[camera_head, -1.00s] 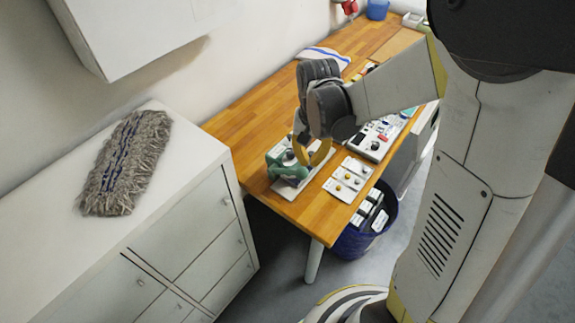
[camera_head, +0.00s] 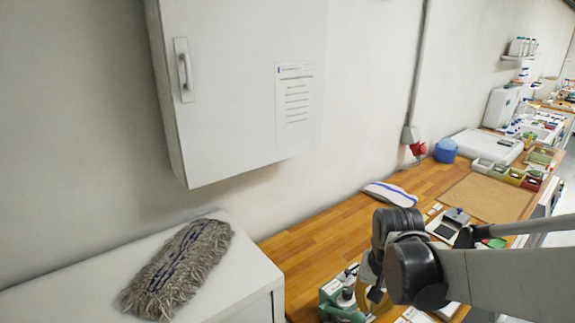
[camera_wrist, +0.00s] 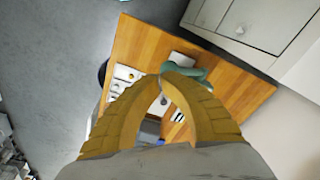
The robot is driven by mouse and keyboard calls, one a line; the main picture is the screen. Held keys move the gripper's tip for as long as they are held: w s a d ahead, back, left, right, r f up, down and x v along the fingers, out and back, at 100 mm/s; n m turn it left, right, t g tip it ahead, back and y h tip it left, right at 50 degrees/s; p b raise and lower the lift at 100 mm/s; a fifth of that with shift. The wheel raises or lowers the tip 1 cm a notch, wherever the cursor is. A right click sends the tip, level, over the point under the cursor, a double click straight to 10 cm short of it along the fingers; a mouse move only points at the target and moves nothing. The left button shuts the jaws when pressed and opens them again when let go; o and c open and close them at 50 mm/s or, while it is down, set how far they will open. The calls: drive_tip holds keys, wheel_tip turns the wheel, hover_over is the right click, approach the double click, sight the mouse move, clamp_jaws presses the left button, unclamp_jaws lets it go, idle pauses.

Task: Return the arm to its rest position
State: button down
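My gripper (camera_wrist: 163,77) shows in the wrist view as two yellow fingers that curve together, their tips meeting, with nothing seen held between them. In the head view my gripper (camera_head: 372,298) is at the bottom centre, pointing down over the near end of the wooden table (camera_head: 310,247), with its tips partly hidden. A green and white device (camera_head: 338,298) stands on the table just left of it. In the wrist view the green device (camera_wrist: 190,72) lies beyond the fingertips; I cannot tell the exact gap. My arm reaches in from the right.
A white cabinet (camera_head: 245,285) with a grey mop head (camera_head: 180,270) on top stands at left. A white wall cabinet (camera_head: 235,90) hangs above.

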drive_tip(key=s+a+f+n+t+b, duration=0.1)
drive_tip(key=s+f+n+t+b, duration=0.3)
drive_tip(key=s+f+b, duration=0.6)
drive_tip(key=t+b, duration=0.2)
drive_tip(key=b, duration=0.6)
drive_tip(key=shift+r, duration=0.1)
